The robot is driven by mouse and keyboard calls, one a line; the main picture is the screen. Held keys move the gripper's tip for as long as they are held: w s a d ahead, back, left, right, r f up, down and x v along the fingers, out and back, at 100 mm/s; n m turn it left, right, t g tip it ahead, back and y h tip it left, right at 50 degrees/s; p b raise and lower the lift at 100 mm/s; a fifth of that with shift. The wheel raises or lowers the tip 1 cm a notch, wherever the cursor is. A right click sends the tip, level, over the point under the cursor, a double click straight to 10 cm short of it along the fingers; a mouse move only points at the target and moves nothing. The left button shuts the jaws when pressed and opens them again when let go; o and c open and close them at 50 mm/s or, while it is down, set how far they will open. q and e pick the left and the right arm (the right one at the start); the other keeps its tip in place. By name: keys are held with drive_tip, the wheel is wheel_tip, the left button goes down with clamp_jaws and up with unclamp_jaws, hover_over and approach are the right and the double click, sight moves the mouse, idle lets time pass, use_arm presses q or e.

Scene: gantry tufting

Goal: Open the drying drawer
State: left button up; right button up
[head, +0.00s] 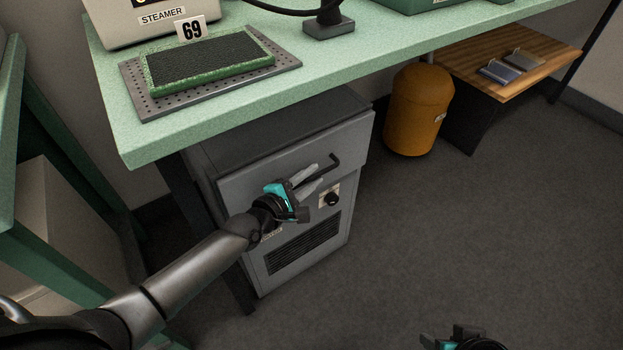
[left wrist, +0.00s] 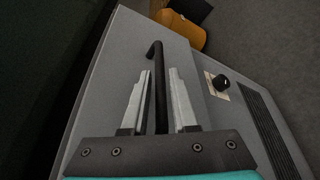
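The drying drawer (head: 247,187) is the upper front of a grey cabinet under the green table and looks shut. Its black bar handle (head: 333,162) stands out from the front. My left gripper (head: 311,178) is at the handle. In the left wrist view the handle (left wrist: 157,90) runs between the two fingers of the left gripper (left wrist: 160,95), with narrow gaps showing beside it, so the fingers are open around it. My right gripper (head: 465,340) shows only partly at the bottom edge, and its fingers cannot be made out.
A black knob (head: 333,199) and a vent grille (head: 300,246) are on the cabinet below the drawer. The green tabletop (head: 330,90) overhangs it. An orange bin (head: 417,110) stands behind to the right. The floor (head: 450,230) before and right of the cabinet is clear.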

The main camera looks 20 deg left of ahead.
use_arm(q)
drive_tip(key=shift+w, duration=0.1)
drive_tip(key=shift+c, duration=0.2)
clamp_jaws()
idle(1.3)
